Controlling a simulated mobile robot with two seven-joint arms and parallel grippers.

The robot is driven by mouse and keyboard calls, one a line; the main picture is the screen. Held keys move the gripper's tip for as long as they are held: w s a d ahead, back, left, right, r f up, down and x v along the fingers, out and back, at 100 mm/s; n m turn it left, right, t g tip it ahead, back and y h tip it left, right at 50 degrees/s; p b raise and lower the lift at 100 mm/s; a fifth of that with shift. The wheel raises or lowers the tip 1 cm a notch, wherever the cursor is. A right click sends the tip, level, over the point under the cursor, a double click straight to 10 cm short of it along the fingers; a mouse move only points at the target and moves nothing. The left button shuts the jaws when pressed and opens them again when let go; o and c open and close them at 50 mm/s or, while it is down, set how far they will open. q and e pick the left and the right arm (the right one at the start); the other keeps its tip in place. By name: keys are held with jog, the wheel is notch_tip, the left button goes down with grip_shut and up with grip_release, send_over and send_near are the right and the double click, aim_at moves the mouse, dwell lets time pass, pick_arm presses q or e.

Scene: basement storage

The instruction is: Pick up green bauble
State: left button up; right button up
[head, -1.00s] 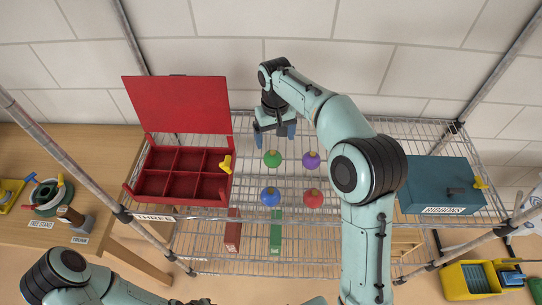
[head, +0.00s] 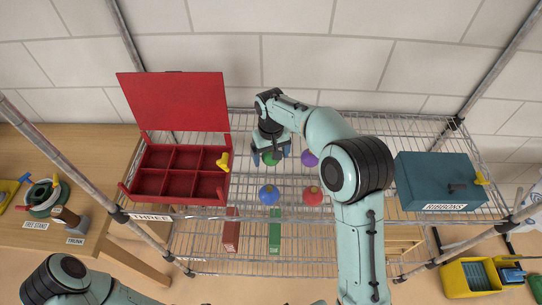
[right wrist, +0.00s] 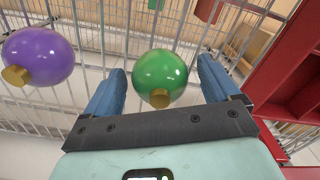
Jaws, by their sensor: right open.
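The green bauble (head: 271,158) rests on the wire shelf, mostly covered by my right gripper (head: 270,156) in the head view. In the right wrist view the green bauble (right wrist: 160,76) lies between the two blue fingers of my right gripper (right wrist: 160,88), with its gold cap towards the palm. The gripper is open, and gaps show between each finger and the bauble. My left gripper is not in view; only part of my left arm shows at the bottom left.
A purple bauble (head: 309,159) sits close beside the right gripper. A blue bauble (head: 269,195) and a red bauble (head: 312,196) are in front. An open red compartment box (head: 178,200) stands left; a teal box (head: 438,180) labelled RIBBONS stands right on the wire shelf (head: 375,215).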

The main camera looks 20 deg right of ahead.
jog(key=c, duration=0.7)
jog(key=shift+r, duration=0.1)
jog(key=shift+c, duration=0.2)
